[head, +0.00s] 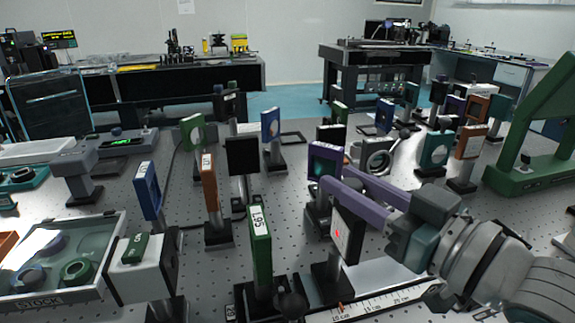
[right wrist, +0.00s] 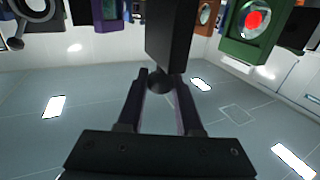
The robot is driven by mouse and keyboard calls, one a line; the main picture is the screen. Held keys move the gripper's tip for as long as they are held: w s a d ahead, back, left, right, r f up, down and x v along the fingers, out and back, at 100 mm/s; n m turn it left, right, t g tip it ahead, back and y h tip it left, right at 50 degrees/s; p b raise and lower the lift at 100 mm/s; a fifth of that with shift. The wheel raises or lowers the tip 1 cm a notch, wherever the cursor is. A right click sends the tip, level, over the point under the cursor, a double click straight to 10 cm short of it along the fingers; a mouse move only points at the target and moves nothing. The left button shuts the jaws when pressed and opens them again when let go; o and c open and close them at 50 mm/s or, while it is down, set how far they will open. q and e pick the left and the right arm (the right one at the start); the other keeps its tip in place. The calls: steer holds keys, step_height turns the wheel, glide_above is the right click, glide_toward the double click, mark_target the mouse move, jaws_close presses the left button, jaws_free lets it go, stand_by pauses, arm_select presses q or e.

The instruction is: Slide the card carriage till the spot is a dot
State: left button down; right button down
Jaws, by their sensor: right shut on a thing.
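The white-faced card (head: 348,238) in its black frame stands upright on the carriage. A small red spot (head: 337,233) shows on its face. The carriage sits on a rail with a white centimetre scale (head: 375,300). My right gripper (head: 335,190) comes in from the right, its purple fingers reaching behind the card's top. In the right wrist view its fingers (right wrist: 158,88) are closed on a round black knob (right wrist: 158,80) joined to a dark plate (right wrist: 170,35), apparently the card's back. The green L95 lens holder (head: 261,245) stands left of the card. My left gripper is out of view.
A purple-framed optic (head: 323,165) stands just behind my fingers. A black plate (head: 242,156) and a brown-framed holder (head: 209,185) stand farther left. A stock tray (head: 40,300) is at the left front. A large green stand (head: 535,130) is at the right.

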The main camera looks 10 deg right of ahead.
steer(key=shift+d, duration=0.6)
steer(key=c, duration=0.6)
jaws_free()
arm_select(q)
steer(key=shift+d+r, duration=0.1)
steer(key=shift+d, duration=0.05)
arm_select(e)
steer(key=v, duration=0.9)
steer(key=shift+s+d, duration=0.1)
steer(key=shift+s, duration=0.3)
